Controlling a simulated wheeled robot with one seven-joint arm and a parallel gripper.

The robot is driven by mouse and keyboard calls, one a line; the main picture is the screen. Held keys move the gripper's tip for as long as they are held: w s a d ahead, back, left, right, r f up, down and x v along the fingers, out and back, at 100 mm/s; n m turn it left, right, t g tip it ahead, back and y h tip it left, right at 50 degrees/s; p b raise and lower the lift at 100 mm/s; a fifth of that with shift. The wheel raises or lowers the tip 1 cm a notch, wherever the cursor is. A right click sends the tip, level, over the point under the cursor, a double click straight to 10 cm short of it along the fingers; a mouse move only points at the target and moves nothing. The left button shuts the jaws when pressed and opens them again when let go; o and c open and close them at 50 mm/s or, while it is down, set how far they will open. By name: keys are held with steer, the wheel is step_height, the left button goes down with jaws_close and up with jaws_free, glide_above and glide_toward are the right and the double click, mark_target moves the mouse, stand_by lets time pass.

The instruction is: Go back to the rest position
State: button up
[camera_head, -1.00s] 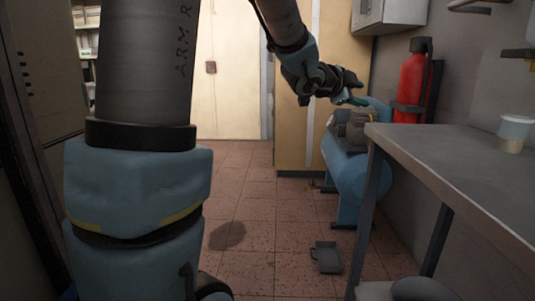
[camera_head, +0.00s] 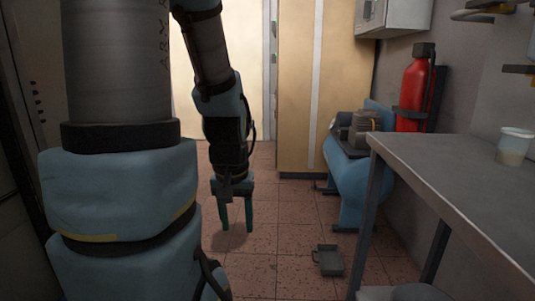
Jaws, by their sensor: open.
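My gripper (camera_head: 236,224) hangs in the middle of the head view with its two teal fingers pointing down. The fingers are apart and nothing shows between them. It is in front of the tiled floor, left of the blue machine and clear of the grey table. My arm comes down to it from the top of the view, and a larger link of mine fills the left side. No shoe last can be made out.
A grey metal table (camera_head: 455,180) stands at the right with a translucent cup (camera_head: 514,147) on it. Behind it are a blue compressor-like machine (camera_head: 362,184) and a red fire extinguisher (camera_head: 412,92). A small grey tray (camera_head: 328,260) lies on the floor. The floor between is open.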

step_height(320, 180, up, 20)
steer(key=p, duration=1.8)
